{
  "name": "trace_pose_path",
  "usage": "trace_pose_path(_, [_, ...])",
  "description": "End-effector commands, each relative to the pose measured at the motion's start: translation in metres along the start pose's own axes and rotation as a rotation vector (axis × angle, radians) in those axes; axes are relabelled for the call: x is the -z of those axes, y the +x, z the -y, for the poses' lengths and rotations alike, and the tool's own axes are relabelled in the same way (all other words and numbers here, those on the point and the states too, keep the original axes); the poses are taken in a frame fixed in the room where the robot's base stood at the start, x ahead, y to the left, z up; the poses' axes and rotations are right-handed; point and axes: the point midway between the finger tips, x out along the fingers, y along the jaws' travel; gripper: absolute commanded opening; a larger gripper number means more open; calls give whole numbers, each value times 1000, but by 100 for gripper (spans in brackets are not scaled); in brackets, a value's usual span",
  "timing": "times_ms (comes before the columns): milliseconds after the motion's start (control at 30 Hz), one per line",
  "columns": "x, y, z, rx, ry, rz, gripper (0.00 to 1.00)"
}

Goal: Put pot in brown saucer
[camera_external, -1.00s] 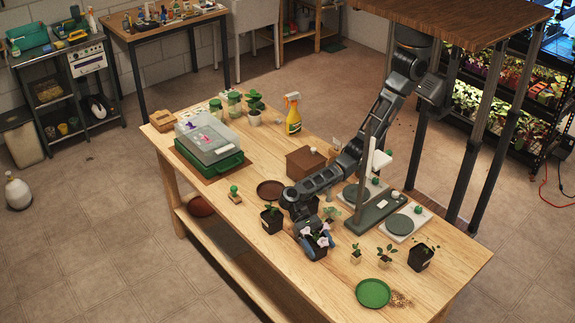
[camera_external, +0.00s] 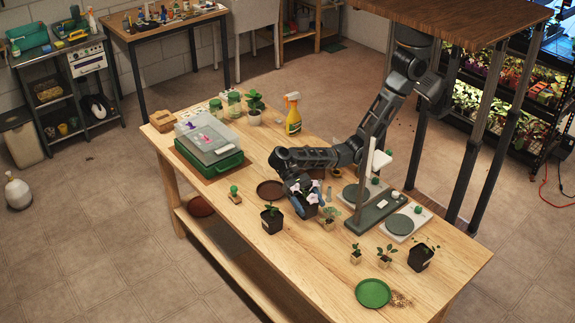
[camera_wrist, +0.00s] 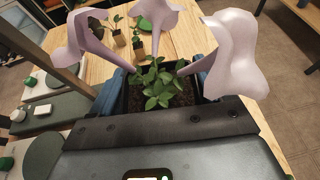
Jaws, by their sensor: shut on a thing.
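A black pot (camera_external: 311,211) with a green leafy plant and pale pink flower-like shapes is held in my gripper (camera_external: 308,200). In the wrist view, the pot's soil and leaves (camera_wrist: 158,85) sit between my blue fingers, which are shut on its sides. The pot looks raised over the table; the exact height is hard to tell. The brown saucer (camera_external: 270,189) lies on the table to the left of my gripper, a little farther back. It looks empty and is apart from the pot. I cannot make out the saucer in the wrist view.
Another black pot (camera_external: 271,223) with a seedling stands just in front of the brown saucer. A small seedling block (camera_external: 234,196) is to its left, a green tray (camera_external: 215,165) behind. Scales (camera_external: 405,222) and a post stand right. A green saucer (camera_external: 373,292) lies in front.

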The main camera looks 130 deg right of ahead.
Motion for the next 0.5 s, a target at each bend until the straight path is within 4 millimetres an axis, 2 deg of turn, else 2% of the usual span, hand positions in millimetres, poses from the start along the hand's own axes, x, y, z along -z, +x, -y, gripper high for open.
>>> trace_pose_path(333, [1,-22,-1,18,6,1,41])
trace_pose_path(433, [9,-47,2,60,23,1,41])
trace_pose_path(500, [17,-72,4,103,41,1,41])
